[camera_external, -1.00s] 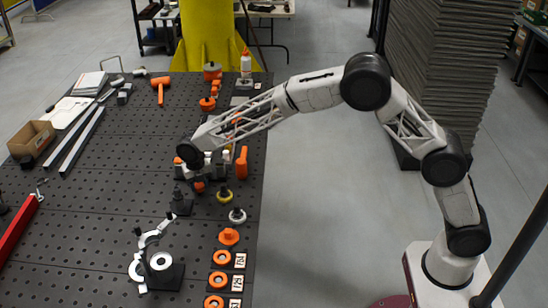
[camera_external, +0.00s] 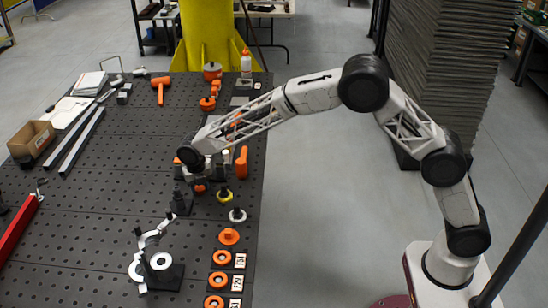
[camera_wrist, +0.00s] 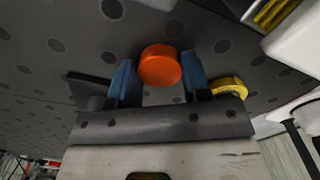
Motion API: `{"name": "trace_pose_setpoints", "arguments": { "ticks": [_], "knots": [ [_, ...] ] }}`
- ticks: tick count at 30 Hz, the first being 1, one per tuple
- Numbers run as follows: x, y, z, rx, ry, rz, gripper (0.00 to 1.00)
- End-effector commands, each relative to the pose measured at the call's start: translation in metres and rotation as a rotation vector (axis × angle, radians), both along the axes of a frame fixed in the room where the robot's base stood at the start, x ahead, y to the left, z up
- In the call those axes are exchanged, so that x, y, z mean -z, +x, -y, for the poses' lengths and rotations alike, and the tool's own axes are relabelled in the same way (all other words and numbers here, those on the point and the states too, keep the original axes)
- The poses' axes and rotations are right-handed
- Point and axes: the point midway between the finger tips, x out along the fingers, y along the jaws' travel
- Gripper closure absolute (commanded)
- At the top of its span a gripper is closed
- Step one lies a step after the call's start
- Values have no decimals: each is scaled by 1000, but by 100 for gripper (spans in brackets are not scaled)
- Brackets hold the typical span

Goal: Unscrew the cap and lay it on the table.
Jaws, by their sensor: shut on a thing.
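A round orange cap (camera_wrist: 160,66) sits between the two blue fingertips of my gripper (camera_wrist: 159,74) in the wrist view. The fingers are shut on its sides. In the external view my gripper (camera_external: 199,178) is low over the dark perforated table, and orange (camera_external: 200,188) shows just under it. What lies beneath the cap is hidden, so I cannot tell whether it is still on a thread.
The perforated table (camera_external: 120,205) has a yellow ring part (camera_external: 224,195) and a white ring part (camera_external: 237,215) close by on the right. A black post (camera_external: 181,203) and a white-clamped fixture (camera_external: 160,275) stand nearer. The table's middle left is clear.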

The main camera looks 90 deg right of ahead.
Motion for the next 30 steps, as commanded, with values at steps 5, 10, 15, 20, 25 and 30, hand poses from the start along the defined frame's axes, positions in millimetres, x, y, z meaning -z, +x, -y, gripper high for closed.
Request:
{"name": "trace_pose_setpoints", "arguments": {
  "ticks": [5, 10, 15, 20, 25, 30],
  "knots": [
    [0, 0, 0, 0, 0, 0, 49],
    [0, 0, 0, 0, 0, 0, 26],
    [0, 0, 0, 0, 0, 0, 26],
    [0, 0, 0, 0, 0, 0, 14],
    [0, 0, 0, 0, 0, 0, 14],
    [-2, 0, 0, 0, 0, 1, 14]
  ]
}}
